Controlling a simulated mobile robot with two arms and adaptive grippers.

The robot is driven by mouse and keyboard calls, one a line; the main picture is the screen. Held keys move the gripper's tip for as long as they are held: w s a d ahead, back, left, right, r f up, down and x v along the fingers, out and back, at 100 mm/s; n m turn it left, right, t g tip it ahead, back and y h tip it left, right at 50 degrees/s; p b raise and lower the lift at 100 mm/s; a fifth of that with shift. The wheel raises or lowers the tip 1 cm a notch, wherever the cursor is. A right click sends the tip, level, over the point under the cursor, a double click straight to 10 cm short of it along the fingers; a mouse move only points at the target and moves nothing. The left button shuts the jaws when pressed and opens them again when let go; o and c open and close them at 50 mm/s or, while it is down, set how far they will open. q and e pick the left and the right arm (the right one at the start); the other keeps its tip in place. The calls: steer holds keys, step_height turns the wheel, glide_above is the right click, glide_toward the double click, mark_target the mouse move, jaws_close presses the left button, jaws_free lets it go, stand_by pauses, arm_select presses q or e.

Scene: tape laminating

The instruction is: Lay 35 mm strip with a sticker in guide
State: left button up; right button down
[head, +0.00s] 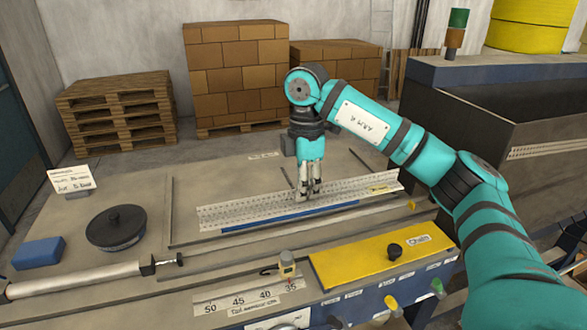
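A long grey perforated strip (245,209) lies slantwise across the middle of the bench in the head view. A small yellow sticker (378,190) shows near its right end. A blue bar (290,217) runs along its near edge. I cannot tell strip and guide apart clearly here. My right gripper (308,193) points down at the middle of the strip, its fingertips at or just above it. Its fingers look close together, but whether they are shut on the strip is too small to tell. My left gripper is not in view.
A width scale (245,299) marked 50 to 35 has a yellow pointer (287,262) near 35. A yellow plate (375,255) with a black knob is at front right. A black disc (116,228), a blue block (39,253) and a roller (75,280) lie left.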

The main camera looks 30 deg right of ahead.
mark_target(306, 202)
steer(key=shift+r, duration=0.15)
steer(key=shift+s+a, duration=0.15)
steer(key=shift+s, duration=0.25)
steer(key=shift+s+a+b, duration=0.1)
steer(key=shift+s+b, duration=0.2)
steer(key=shift+s+f, duration=0.2)
steer(key=shift+f, duration=0.05)
steer(key=f+b, duration=0.2)
steer(key=f, duration=0.1)
steer(key=f+b, duration=0.1)
steer(key=shift+w+f+b, duration=0.3)
steer(key=shift+w+b, duration=0.05)
steer(key=shift+w, duration=0.05)
steer(key=shift+s+f+b, duration=0.1)
steer(key=shift+f+b, duration=0.45)
steer(key=shift+f, duration=0.4)
